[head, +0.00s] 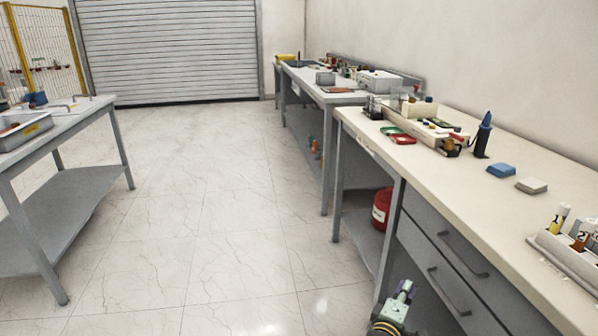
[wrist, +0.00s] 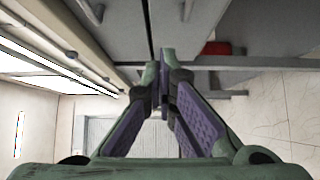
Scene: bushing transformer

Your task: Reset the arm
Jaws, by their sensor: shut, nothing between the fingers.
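My gripper (wrist: 160,85) is shut and empty in the wrist view, its green and purple fingers meeting at the middle. In the head view my gripper (head: 407,288) shows at the bottom, low in front of the drawers of the right workbench (head: 480,166). It is below the bench top and apart from the objects on it. In the wrist view the drawer fronts and bench underside fill the top of the picture. Most of my arm is out of view.
The right bench carries a blue block (head: 501,170), a grey block (head: 531,185), a dark blue-tipped tool (head: 483,135) and a vial rack (head: 570,262). A red bucket (head: 382,208) stands on its lower shelf. A left table (head: 75,120) holds a tray. The floor between is clear.

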